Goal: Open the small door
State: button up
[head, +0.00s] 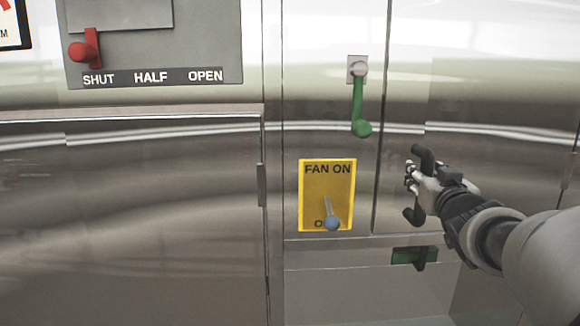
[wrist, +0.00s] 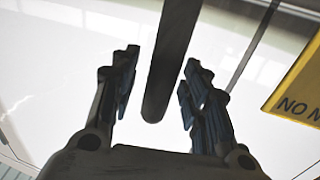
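A steel door panel (head: 480,110) fills the right of the head view, with a vertical seam on its left. A black bar handle (head: 423,156) stands on it, its middle partly hidden by my gripper (head: 414,181). In the wrist view the dark handle (wrist: 172,55) runs between the two fingers of my gripper (wrist: 160,65). The fingers are open, with a visible gap on each side of the bar. A green lever (head: 359,105) hangs down from a pale mount left of the seam.
A yellow FAN ON plate (head: 313,198) with a blue-knobbed switch (head: 331,217) is left of the handle. A green piece (head: 414,256) sits below. A red lever (head: 82,50) points at SHUT on a grey panel (head: 215,40), upper left.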

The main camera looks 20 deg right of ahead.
grip_shut()
dwell(0.3)
dwell(0.3)
